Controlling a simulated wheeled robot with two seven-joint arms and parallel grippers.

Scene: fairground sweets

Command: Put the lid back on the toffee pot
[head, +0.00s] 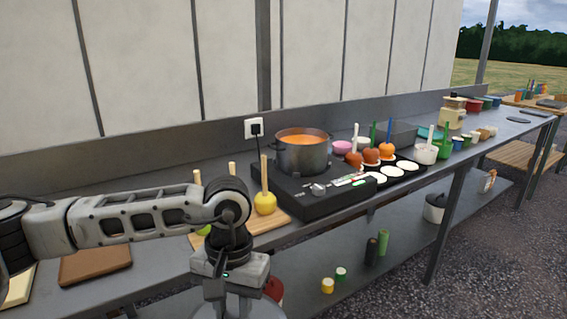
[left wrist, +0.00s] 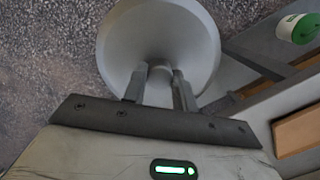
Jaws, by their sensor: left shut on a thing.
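The toffee pot (head: 302,152) is a grey metal pot on the black hob, open at the top, with orange toffee showing inside. My left gripper (head: 225,290) is low at the front edge of the counter, left of the pot and well apart from it. In the left wrist view, my left gripper (left wrist: 158,80) is shut on the lid (left wrist: 158,35), a round grey disc. The lid's grip point is partly hidden between the fingers. The lid (head: 250,308) also shows in part at the bottom of the head view. My right gripper is not in view.
The black hob (head: 322,200) carries the pot. A yellow apple on a stick (head: 265,203) stands on a wooden board left of it. Dipped apples (head: 372,156) and a tray of white rounds (head: 407,166) are to the right. A lower shelf (head: 400,235) holds jars.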

